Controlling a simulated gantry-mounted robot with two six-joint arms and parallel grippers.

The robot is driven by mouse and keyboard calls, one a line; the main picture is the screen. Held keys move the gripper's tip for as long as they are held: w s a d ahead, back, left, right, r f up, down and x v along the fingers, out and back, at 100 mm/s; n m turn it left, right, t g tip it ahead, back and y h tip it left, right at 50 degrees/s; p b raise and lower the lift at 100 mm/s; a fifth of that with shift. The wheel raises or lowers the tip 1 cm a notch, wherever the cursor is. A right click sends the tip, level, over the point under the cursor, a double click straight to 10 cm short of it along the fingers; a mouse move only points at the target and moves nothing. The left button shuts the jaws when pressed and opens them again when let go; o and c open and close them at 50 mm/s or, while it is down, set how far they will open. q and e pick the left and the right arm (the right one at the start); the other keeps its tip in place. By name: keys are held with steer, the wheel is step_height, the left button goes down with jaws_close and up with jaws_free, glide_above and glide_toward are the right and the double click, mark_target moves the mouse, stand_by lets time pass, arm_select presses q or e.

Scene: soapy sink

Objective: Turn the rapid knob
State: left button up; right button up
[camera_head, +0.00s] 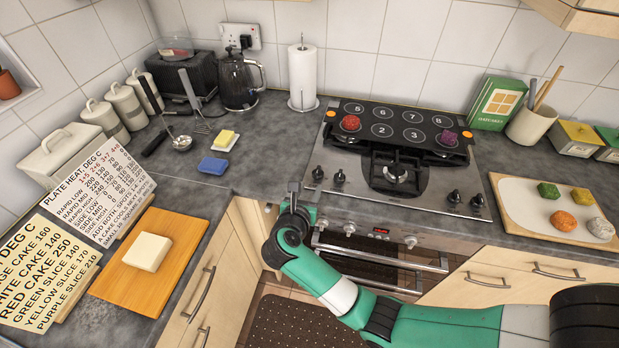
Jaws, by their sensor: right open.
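Several black knobs stand on the steel hob (425,180): a left pair (318,173) and (340,177), and a right pair (454,197) and (477,201). Silver knobs, such as the left one (322,223), sit on the oven's front panel. No label shows which knob is the rapid one. My right gripper (303,190) is open at the counter's front edge, left of the oven panel and below and left of the hob's left knobs, apparently touching none. Its jaws look small and empty. My left gripper is out of view.
A numbered black plate (397,125) with a red item (350,123) and a purple item (448,138) lies at the hob's back. A heat chart (90,190) and a wooden board (115,285) are at left. A food tray (515,205) is at right.

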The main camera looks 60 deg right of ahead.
mark_target(318, 170)
steer(key=b+x, duration=0.1)
steer(key=x, duration=1)
steer(key=shift+w+d, duration=0.15)
jaws_close()
